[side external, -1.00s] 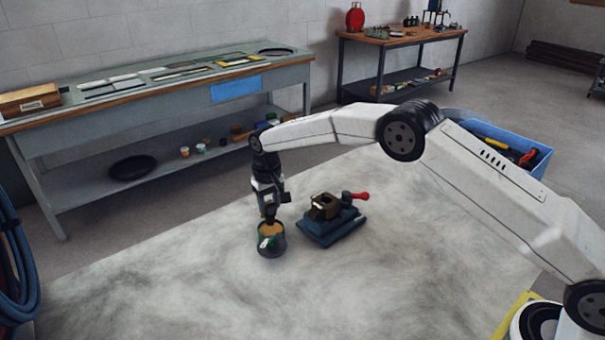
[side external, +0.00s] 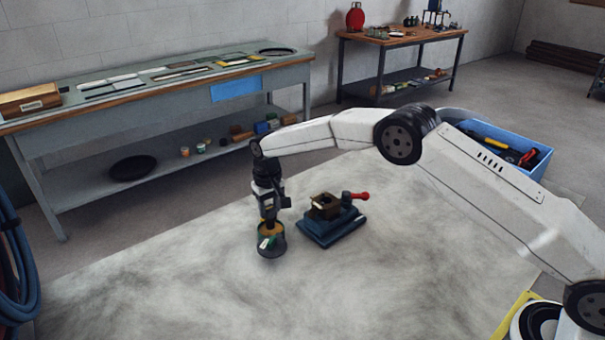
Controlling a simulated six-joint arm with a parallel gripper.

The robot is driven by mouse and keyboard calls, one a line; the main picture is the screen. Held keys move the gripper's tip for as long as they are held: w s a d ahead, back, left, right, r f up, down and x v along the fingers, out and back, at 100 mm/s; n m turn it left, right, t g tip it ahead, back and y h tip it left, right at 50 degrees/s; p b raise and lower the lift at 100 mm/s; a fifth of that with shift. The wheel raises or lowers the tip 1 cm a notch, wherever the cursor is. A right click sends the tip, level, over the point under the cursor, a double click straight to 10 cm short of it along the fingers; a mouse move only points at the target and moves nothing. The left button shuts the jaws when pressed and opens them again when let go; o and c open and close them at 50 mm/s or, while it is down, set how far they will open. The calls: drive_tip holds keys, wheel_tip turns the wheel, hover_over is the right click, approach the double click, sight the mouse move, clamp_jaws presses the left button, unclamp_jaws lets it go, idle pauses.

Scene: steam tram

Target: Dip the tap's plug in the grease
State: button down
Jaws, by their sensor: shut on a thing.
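The grease tin (side external: 270,244) is a dark, open pot with a pale label, standing on the grey work surface. My gripper (side external: 269,218) points down right over the tin's mouth. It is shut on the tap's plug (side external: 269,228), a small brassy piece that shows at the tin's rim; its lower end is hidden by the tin. I cannot tell how deep it sits in the grease. The tap's brown body (side external: 324,206) is to the right, on a blue base (side external: 331,228), with a red-handled part (side external: 358,196) beside it.
The pale work surface (side external: 180,290) is clear in front and to the left. A blue crate of tools (side external: 505,150) stands at the right, behind my arm. A long bench (side external: 150,90) runs along the wall, and a wooden table (side external: 400,38) stands further back.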

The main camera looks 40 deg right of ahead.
sight(271, 208)
drive_tip(key=shift+f, duration=0.75)
idle(2.0)
drive_tip(key=shift+r, duration=0.15)
drive_tip(key=shift+r, duration=3.55)
drive_tip(key=shift+s+d, duration=0.1)
drive_tip(key=shift+s+d, duration=0.5)
drive_tip(key=shift+s, duration=0.1)
drive_tip(key=s+d, duration=0.4)
drive_tip(key=s, duration=0.6)
drive_tip(key=s+d, duration=0.4)
drive_tip(key=s, duration=0.6)
drive_tip(key=shift+s+d+f+n, duration=0.25)
drive_tip(key=shift+s+n, duration=0.1)
drive_tip(key=shift+n, duration=0.05)
